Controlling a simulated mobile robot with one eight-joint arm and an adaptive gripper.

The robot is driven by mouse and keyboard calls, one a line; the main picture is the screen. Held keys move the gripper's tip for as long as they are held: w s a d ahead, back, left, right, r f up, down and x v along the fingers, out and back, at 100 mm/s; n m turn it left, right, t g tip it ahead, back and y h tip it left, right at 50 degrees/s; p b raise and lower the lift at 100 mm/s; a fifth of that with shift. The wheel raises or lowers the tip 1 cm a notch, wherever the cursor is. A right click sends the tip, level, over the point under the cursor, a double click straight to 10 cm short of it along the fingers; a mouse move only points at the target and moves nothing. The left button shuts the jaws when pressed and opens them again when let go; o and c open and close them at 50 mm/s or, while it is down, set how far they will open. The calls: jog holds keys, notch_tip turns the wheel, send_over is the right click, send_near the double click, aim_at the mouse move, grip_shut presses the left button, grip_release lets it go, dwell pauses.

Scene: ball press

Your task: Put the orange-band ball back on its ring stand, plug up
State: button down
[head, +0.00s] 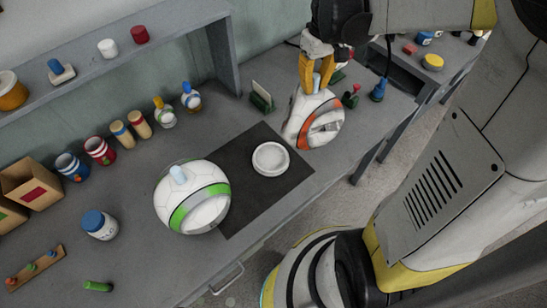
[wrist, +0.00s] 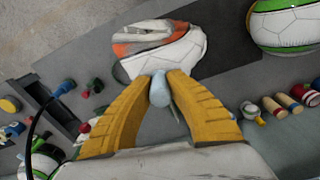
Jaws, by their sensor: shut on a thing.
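The orange-band ball (head: 300,112) is white with an orange band and an opening facing front right; it also shows in the wrist view (wrist: 178,50). My gripper (head: 316,84) is above it, its yellow fingers shut on the ball's pale blue plug (wrist: 159,90). The plug points up toward my gripper. I cannot tell whether the ball touches the table. A white ring stand (head: 270,159) sits empty on the dark mat, to the left of and nearer than the ball.
A green-band ball (head: 192,195) with its plug up stands left of the ring. A small green card holder (head: 262,97) is behind, with small pegs right of the held ball. Jars and cans line the back.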

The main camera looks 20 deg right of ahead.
jog(key=w+a+f+b, duration=0.2)
jog(key=a+f+b, duration=0.1)
jog(key=a+f, duration=0.8)
jog(key=shift+w+b, duration=0.3)
jog(key=shift+b, duration=0.05)
jog(key=shift+f+b, duration=0.4)
jog(key=c, duration=1.4)
grip_release()
jog(key=shift+r, duration=0.1)
jog(key=shift+c, duration=0.2)
